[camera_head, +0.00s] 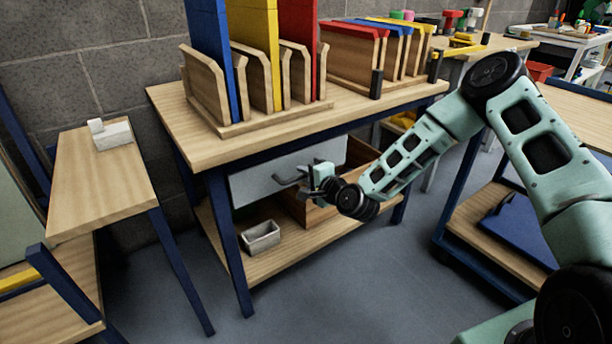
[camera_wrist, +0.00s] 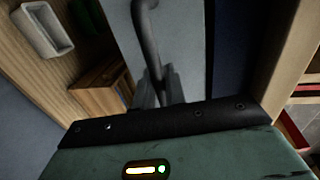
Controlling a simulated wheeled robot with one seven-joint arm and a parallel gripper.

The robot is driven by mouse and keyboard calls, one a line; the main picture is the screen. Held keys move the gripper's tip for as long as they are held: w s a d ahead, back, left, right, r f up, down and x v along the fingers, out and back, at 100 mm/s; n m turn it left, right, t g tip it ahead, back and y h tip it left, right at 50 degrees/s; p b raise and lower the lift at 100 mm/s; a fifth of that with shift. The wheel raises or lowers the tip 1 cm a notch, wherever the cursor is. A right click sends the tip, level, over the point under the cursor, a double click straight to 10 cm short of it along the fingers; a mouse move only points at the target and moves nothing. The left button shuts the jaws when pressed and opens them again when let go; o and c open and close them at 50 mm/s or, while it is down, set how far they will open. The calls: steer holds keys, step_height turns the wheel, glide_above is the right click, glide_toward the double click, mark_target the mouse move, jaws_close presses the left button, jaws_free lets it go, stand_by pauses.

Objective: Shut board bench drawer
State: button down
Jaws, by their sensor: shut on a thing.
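The board bench (camera_head: 190,142) stands in the middle of the head view, with upright boards in its racks. Under its top is the drawer's grey front (camera_head: 250,184), which also fills part of the wrist view (camera_wrist: 122,45). Its dark bar handle (camera_head: 290,179) shows in the wrist view too (camera_wrist: 146,32). My gripper (camera_head: 308,182) is at the right part of the handle. In the wrist view its fingers (camera_wrist: 158,90) are shut around the bar. My gripper hides part of the drawer front, and I cannot tell exactly how far out the drawer stands.
A grey bin (camera_head: 262,236) and a wooden box (camera_head: 318,212) sit on the bench's lower shelf. A small side table (camera_head: 95,185) stands at the left. A blue-framed cart (camera_head: 470,215) stands at the right. The grey floor before the bench is clear.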

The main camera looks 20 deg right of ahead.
steer(key=shift+r+x, duration=0.15)
steer(key=shift+x, duration=0.5)
steer(key=shift+r+x, duration=0.15)
steer(key=shift+x, duration=0.5)
steer(key=c, duration=1.5)
jaws_free()
steer(key=shift+w, duration=0.15)
steer(key=p+v, duration=0.2)
steer(key=v, duration=1.5)
steer(key=shift+s+p, duration=0.25)
steer(key=shift+p, duration=0.05)
